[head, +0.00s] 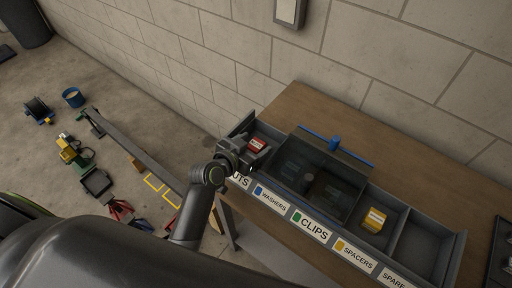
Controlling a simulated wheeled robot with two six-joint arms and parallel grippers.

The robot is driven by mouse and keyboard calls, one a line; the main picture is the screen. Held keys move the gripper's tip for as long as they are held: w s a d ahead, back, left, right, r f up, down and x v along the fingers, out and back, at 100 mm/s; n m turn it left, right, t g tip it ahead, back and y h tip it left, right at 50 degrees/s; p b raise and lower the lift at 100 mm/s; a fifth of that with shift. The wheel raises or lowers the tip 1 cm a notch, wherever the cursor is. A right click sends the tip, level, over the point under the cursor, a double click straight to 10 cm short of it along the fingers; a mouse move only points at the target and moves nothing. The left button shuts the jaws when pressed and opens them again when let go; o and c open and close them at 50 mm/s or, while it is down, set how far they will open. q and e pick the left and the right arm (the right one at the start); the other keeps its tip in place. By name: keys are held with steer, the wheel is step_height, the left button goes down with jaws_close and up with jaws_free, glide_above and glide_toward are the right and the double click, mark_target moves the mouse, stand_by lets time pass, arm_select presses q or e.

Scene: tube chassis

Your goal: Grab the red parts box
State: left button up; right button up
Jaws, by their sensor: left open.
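The red parts box (257,145) is small, with a pale label on top. It sits in the leftmost compartment, labelled NUTS, of the grey sectioned tray (408,238) on the workbench. My left gripper (250,150) is open at that compartment, right at the red box. Its dark fingers hide part of the box and of the compartment. I cannot tell whether the fingers touch the box. My right gripper is not in view.
A dark see-through cover (318,172) with a blue handle (334,143) lies over the middle compartments. A yellow box (375,219) sits in the SPACERS compartment; SPARE looks empty. The wooden bench (300,100) is bare behind the tray. Several items lie on the floor at left.

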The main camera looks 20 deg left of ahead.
mark_target(259, 141)
arm_select(q)
steer(key=shift+x, duration=2)
steer(key=c, duration=1.1)
